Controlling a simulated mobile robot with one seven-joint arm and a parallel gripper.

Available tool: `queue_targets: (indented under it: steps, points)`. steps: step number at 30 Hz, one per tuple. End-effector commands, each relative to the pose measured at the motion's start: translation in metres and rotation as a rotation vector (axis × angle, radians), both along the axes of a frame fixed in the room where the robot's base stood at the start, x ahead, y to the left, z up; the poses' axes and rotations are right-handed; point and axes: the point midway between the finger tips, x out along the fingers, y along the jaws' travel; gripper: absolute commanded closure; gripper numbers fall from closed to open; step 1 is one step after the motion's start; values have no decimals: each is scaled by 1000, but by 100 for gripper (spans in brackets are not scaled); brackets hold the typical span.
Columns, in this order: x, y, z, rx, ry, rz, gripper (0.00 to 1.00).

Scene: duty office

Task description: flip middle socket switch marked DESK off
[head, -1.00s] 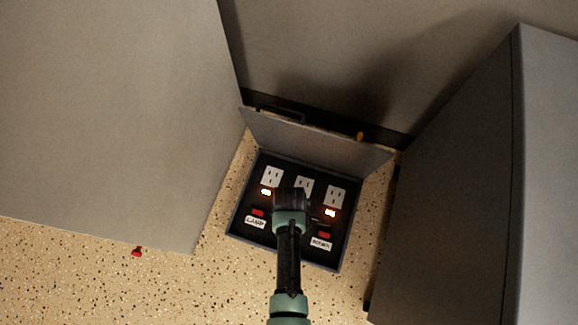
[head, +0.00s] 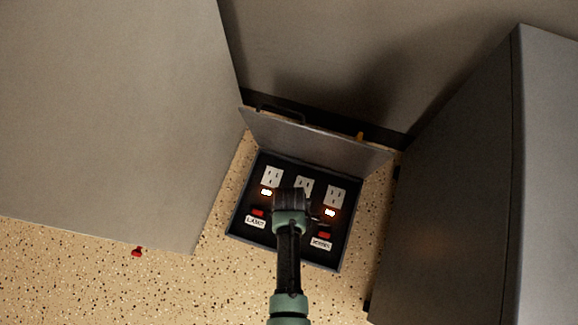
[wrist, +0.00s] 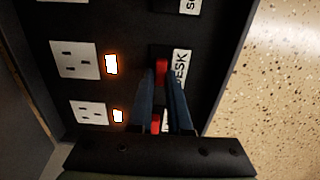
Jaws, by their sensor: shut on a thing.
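The red DESK switch (wrist: 161,71) sits between my fingertips in the wrist view, beside the white DESK label (wrist: 181,70). My gripper (wrist: 162,82) is shut on this switch. The middle indicator (wrist: 111,64) glows beside the middle socket (wrist: 76,59). In the head view, my gripper (head: 290,194) covers the middle column of the dark floor-box panel (head: 285,246), hiding the DESK switch and its light; the middle socket (head: 304,185) shows partly above it.
The LAMP switch (head: 258,212) and right-hand switch (head: 324,235) flank my gripper, both with lit indicators above. The open lid (head: 315,140) stands behind the panel. A grey cabinet (head: 450,180) stands right, a pale panel (head: 110,110) left. A small red object (head: 137,252) lies on speckled floor.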

Motion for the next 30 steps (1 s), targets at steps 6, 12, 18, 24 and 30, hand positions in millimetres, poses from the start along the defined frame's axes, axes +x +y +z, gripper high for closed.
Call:
queue_targets:
  steps: [6, 12, 18, 24, 30]
  points:
    - [0, 0, 0, 0, 0, 0, 100]
    - [0, 0, 0, 0, 0, 0, 100]
    - [0, 0, 0, 0, 0, 0, 100]
    - [0, 0, 0, 0, 0, 0, 100]
    - [-7, 2, 3, 0, 3, 1, 100]
